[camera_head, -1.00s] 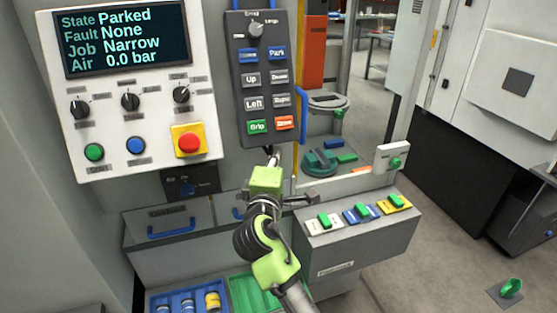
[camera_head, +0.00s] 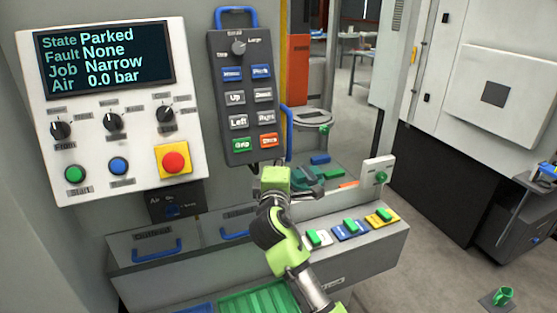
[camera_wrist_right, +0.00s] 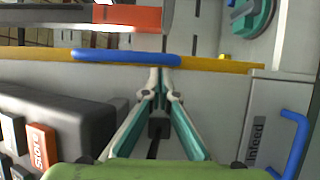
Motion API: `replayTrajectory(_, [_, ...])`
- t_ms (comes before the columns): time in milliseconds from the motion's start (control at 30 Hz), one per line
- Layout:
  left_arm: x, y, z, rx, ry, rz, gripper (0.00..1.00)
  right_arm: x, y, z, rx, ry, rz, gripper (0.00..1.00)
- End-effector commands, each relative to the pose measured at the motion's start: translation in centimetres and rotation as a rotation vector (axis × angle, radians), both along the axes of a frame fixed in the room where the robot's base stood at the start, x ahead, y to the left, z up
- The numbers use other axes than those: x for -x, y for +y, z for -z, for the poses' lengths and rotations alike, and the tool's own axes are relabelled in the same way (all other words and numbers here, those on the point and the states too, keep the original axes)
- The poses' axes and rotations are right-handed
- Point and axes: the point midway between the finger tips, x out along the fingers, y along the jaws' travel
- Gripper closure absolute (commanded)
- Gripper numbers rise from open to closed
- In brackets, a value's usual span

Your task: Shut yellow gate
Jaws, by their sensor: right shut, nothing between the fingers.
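The yellow gate (camera_head: 283,75) shows as a narrow upright yellow edge right of the button pendant, with a blue handle (camera_head: 289,132). The machine opening to its right is uncovered. In the right wrist view the yellow edge (camera_wrist_right: 215,64) runs across the picture, with the blue handle (camera_wrist_right: 125,56) along it. My right gripper (camera_wrist_right: 160,82) is shut and empty, its fingertips close to the handle's right end. I cannot tell whether they touch. In the head view the right gripper (camera_head: 276,175) is just below the handle, its fingertips mostly hidden. My left gripper is not in view.
The button pendant (camera_head: 247,100) hangs close left of the gripper. A control panel (camera_head: 115,110) with a red stop button is further left. Open floor is at right.

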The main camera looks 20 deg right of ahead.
Motion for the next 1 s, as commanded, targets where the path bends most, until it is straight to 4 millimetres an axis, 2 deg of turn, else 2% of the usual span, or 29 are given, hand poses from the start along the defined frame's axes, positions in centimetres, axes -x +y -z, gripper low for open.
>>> replayTrajectory(167, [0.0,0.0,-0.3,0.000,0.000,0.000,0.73,0.0,-0.8,-0.1,0.001,0.000,0.002,1.00])
replayTrajectory(367, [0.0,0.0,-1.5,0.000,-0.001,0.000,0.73,-0.3,-4.5,-0.3,0.004,0.001,0.007,1.00])
replayTrajectory(467, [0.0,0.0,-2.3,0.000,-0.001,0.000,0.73,-0.5,-7.4,-0.4,0.005,0.002,0.009,1.00])
replayTrajectory(700, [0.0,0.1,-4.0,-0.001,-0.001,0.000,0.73,-1.1,-15.9,-0.4,0.007,0.003,0.010,1.00])
replayTrajectory(1000, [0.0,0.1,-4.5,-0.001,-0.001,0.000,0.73,-1.9,-26.4,-0.2,0.006,0.002,0.010,1.00])
